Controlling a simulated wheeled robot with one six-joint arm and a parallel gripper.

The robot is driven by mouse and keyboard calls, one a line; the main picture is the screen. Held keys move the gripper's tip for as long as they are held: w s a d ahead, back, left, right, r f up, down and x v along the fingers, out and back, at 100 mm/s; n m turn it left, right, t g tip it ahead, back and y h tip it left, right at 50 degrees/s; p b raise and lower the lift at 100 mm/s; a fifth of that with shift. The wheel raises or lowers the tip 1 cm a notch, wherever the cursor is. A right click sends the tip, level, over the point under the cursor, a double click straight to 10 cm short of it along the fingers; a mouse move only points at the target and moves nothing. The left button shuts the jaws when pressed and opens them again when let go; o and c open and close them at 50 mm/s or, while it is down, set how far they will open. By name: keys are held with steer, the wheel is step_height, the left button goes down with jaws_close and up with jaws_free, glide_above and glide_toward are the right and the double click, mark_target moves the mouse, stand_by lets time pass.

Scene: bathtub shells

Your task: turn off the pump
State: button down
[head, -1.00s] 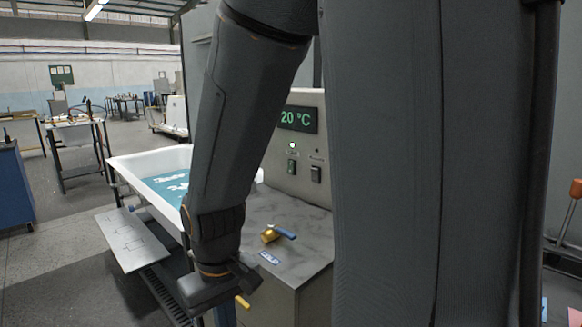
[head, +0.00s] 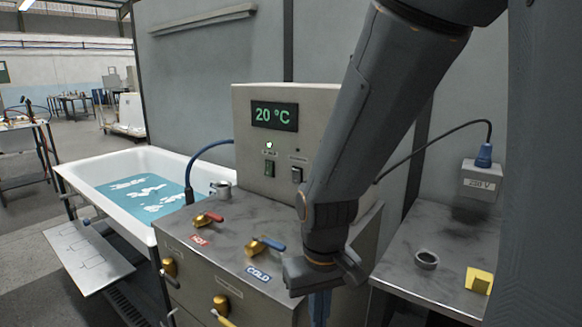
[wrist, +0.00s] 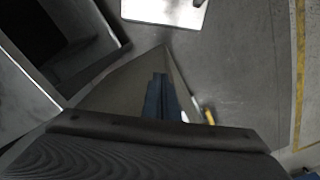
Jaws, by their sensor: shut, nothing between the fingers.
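The grey control box (head: 285,140) stands on the counter behind the bathtub's end, with a green "20 °C" display (head: 274,116). Below the display are a left green rocker switch (head: 269,169), with a lit lamp (head: 269,145) above it, and a right dark rocker switch (head: 296,175), whose lamp looks unlit. The switch labels are too small to read, so I cannot tell which is the pump's. My gripper (head: 320,308) points down in front of the counter, below and right of the switches and apart from them. Its blue fingers (wrist: 161,98) are shut and empty in the wrist view.
The white bathtub (head: 100,172) holds blue water at left. Hot (head: 208,218) and cold (head: 265,245) valves stick up from the counter. More yellow valves (head: 221,306) are on its front. A side table (head: 440,275) with a 230 V box (head: 481,181) is at right.

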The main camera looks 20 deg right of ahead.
mark_target(268, 169)
steer(key=shift+r, duration=0.15)
steer(key=w+r+t+p, duration=0.3)
steer(key=w+r+p, duration=0.1)
steer(key=r+p, duration=0.25)
steer(key=w+a+r+n+t, duration=0.1)
steer(key=w+r, duration=0.4)
steer(key=w, duration=0.7)
steer(key=w+a+r+n+t+h, duration=0.1)
steer(key=w+r+n, duration=0.2)
steer(key=w, duration=0.9)
steer(key=w+a+r+n+t+b, duration=0.1)
steer(key=w+r+n, duration=0.1)
steer(key=w+r, duration=0.6)
steer(key=w, duration=0.4)
steer(key=shift+a+r+t+h, duration=0.2)
steer(key=shift+r+t+h, duration=0.1)
steer(key=shift+h, duration=0.1)
steer(key=w+d+f+p, duration=0.4)
steer(key=w+f, duration=0.4)
steer(key=f, duration=0.1)
steer(key=shift+d, duration=0.35)
